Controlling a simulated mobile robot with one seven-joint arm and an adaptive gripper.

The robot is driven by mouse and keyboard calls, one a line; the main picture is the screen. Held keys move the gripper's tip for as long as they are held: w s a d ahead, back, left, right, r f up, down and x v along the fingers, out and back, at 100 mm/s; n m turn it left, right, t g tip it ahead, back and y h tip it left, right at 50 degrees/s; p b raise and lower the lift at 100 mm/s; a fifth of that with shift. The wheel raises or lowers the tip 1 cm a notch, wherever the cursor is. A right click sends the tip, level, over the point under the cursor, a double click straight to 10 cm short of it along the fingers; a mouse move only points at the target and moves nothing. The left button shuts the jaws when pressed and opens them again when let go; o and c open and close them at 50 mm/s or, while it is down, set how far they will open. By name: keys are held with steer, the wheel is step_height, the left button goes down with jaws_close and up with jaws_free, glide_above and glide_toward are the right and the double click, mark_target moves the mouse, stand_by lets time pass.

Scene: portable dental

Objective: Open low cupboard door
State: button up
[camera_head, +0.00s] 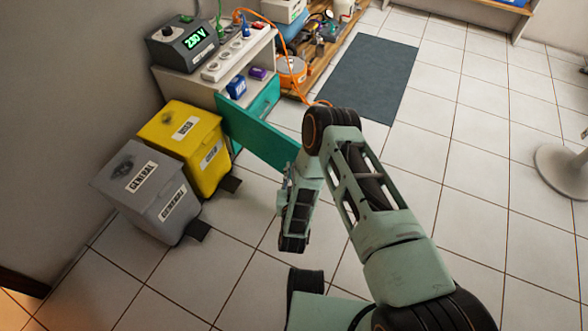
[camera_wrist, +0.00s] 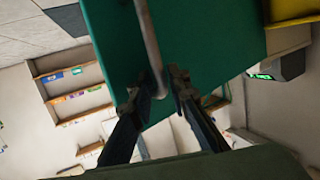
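The low cupboard's teal door (camera_head: 258,137) stands swung out from the cupboard (camera_head: 218,82), beside the yellow bin. Its inside is mostly hidden by the door in the head view. In the wrist view the teal door (camera_wrist: 205,45) fills the upper middle, with a pale bar handle (camera_wrist: 150,40) running down its face. My gripper (camera_wrist: 158,90) has its two dark fingers apart, one on each side of the handle's lower end. Contact with the handle is not clear. In the head view my gripper is at the door's outer end, with its fingertips hard to make out.
A yellow bin (camera_head: 183,150) and a grey general-waste bin (camera_head: 148,191) with pedals stand left of the door. A power unit (camera_head: 182,42) and a socket strip (camera_head: 225,62) sit on the cupboard. An orange cable hangs near a dark mat (camera_head: 362,77).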

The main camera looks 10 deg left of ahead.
steer(key=s+a, duration=0.8)
steer(key=s, duration=0.1)
steer(key=shift+r, duration=0.25)
stand_by(0.8)
steer(key=shift+a, duration=0.1)
stand_by(0.6)
